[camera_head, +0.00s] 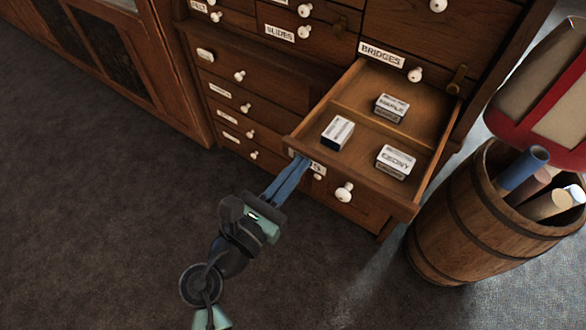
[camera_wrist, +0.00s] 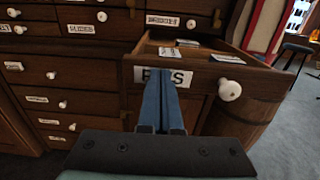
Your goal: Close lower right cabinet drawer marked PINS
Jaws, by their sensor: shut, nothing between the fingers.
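The open drawer (camera_head: 375,183) at the lower right of the cabinet is pulled well out, below the drawer marked BRIDGES. Its front (camera_wrist: 197,74) faces me in the wrist view, with a white label (camera_wrist: 163,76) partly covered by my fingers and a white knob (camera_wrist: 229,90) to the right. The drawer holds a few small boxes, among them one marked EBONY (camera_head: 396,161). My gripper (camera_head: 300,166) is shut and empty, its blue fingertips at the drawer front over the label. I cannot tell whether they touch it.
A wooden barrel (camera_head: 455,235) with rolled tubes stands close to the right of the open drawer. Other cabinet drawers, such as the one marked BRIDGES (camera_head: 450,35), are closed. The carpet (camera_head: 100,230) to the left is clear.

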